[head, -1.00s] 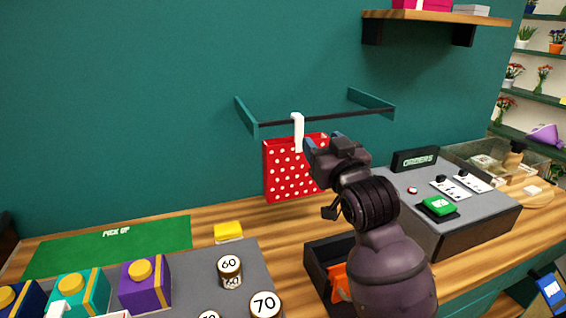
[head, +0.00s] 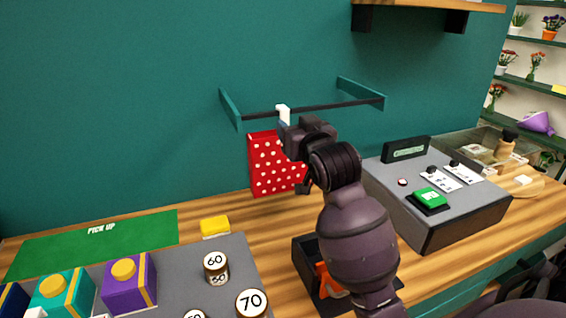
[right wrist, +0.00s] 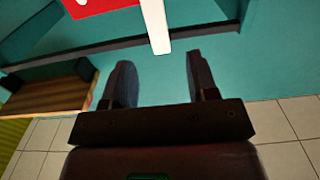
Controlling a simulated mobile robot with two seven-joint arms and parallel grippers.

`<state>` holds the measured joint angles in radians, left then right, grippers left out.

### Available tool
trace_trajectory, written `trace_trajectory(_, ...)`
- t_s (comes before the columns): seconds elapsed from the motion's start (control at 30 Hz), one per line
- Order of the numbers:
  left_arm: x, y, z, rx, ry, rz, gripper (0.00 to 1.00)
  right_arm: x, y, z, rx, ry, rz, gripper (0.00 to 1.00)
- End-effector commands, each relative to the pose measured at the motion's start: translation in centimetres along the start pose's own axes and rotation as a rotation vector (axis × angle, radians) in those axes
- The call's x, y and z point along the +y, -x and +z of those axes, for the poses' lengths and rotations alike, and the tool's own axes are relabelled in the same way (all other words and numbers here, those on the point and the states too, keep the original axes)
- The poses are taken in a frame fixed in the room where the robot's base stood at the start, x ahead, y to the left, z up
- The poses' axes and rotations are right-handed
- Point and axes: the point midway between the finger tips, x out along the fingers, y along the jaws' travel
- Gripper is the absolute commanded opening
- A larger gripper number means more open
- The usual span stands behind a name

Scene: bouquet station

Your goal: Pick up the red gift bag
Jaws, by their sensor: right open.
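The red gift bag (head: 270,168) with white dots hangs below a dark bar (head: 320,107) on the wall. A white strip (head: 283,111) shows at the bar above the bag. My right gripper (head: 286,131) is at the bag's upper part and hides some of it. In the right wrist view the two fingers of my right gripper (right wrist: 158,72) are apart with nothing between them. The white strip (right wrist: 155,25) ends just ahead of the gap, and part of the red bag (right wrist: 98,7) shows at the top edge. My left gripper is not in view.
A grey console (head: 440,205) with a green button stands to the right. A dark open box (head: 305,252) sits below my right arm. A green pick-up mat (head: 90,245), a yellow block (head: 214,226) and gift boxes (head: 130,285) are at left. Wooden counter is clear below the bag.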

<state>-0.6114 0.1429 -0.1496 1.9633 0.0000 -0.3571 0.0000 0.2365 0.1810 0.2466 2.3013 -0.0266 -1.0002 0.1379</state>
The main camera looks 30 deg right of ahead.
Motion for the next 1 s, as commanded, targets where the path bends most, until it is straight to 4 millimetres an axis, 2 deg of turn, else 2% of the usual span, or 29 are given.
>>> trace_trajectory(0.4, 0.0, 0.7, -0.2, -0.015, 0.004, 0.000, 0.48, 0.0, -4.7, -0.3, -0.001, 0.000, 0.000, 0.53)
trace_trajectory(0.7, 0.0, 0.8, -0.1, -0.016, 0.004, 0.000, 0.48, 0.0, -5.1, -0.2, 0.000, 0.000, 0.000, 0.53)
trace_trajectory(1.0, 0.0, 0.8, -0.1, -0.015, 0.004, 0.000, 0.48, 0.0, -5.1, -0.2, 0.000, 0.000, 0.000, 0.07)
